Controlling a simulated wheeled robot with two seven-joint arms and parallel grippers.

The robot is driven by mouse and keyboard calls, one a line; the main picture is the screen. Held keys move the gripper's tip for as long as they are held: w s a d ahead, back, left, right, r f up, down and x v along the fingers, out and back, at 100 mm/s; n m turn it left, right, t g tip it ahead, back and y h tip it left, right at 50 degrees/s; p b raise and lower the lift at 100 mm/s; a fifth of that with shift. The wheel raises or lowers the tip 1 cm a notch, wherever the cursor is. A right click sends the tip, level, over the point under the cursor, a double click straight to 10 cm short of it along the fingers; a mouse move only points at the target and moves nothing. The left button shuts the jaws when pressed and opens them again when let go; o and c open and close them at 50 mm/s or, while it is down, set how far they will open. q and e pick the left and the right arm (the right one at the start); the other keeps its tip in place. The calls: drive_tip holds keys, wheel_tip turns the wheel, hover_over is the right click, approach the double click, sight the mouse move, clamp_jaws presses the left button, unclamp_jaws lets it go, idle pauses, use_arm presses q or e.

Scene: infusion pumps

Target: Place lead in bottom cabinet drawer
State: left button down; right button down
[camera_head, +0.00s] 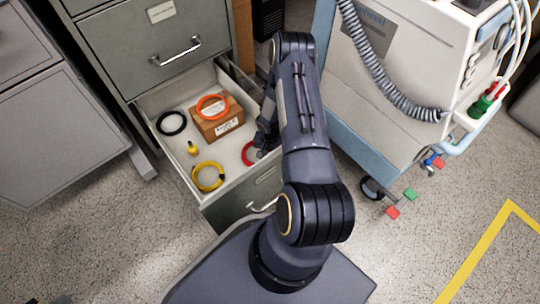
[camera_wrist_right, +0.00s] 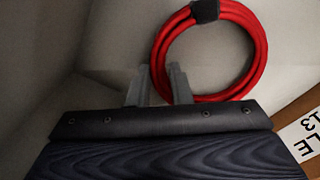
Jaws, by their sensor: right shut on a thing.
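The bottom cabinet drawer (camera_head: 225,205) is pulled open. A coiled red lead (camera_head: 248,153) is inside it, near its right side and partly hidden behind my right gripper (camera_head: 264,142). In the right wrist view the red lead (camera_wrist_right: 259,50) is a round coil with a black band at its top. The fingers of my right gripper (camera_wrist_right: 158,84) are shut on the left edge of the coil, low in the drawer. I cannot tell whether the coil touches the drawer floor. My left gripper is in neither view.
The drawer also holds a black coil (camera_head: 171,123), a yellow coil (camera_head: 208,177), a small yellow item (camera_head: 192,148) and a brown box (camera_head: 218,124) with an orange ring (camera_head: 211,106) on top. A closed drawer (camera_head: 150,35) is above. A wheeled medical machine (camera_head: 400,90) stands right.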

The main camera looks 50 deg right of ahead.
drive_tip(key=shift+f, duration=0.35)
drive_tip(key=c, duration=1.3)
unclamp_jaws()
drive_tip(key=w+a+r+n+t+p, duration=0.1)
drive_tip(key=a+r+n+t+p, duration=0.2)
drive_tip(key=r, duration=1.7)
drive_tip(key=a+r+n+p, duration=0.1)
drive_tip(key=a+r+p, duration=0.25)
drive_tip(key=r, duration=1.65)
drive_tip(key=s+a+r+n+t+y, duration=0.1)
drive_tip(key=s+a+r+n, duration=0.1)
drive_tip(key=s+a+r, duration=0.2)
drive_tip(key=s+a+r+n+t+y, duration=0.1)
drive_tip(key=s+a+r+n, duration=0.1)
drive_tip(key=s+a+r, duration=0.2)
drive_tip(key=s+a+r+n+y, duration=0.1)
drive_tip(key=s+a+r+n, duration=0.1)
drive_tip(key=s+a+r, duration=0.2)
drive_tip(key=shift+s+a+n+t+y, duration=0.15)
drive_tip(key=shift+s+a+t+y, duration=0.05)
drive_tip(key=shift+s+a, duration=0.6)
drive_tip(key=shift+s+a+n+t+y, duration=0.2)
drive_tip(key=shift+s+a, duration=0.4)
drive_tip(key=shift+s, duration=0.4)
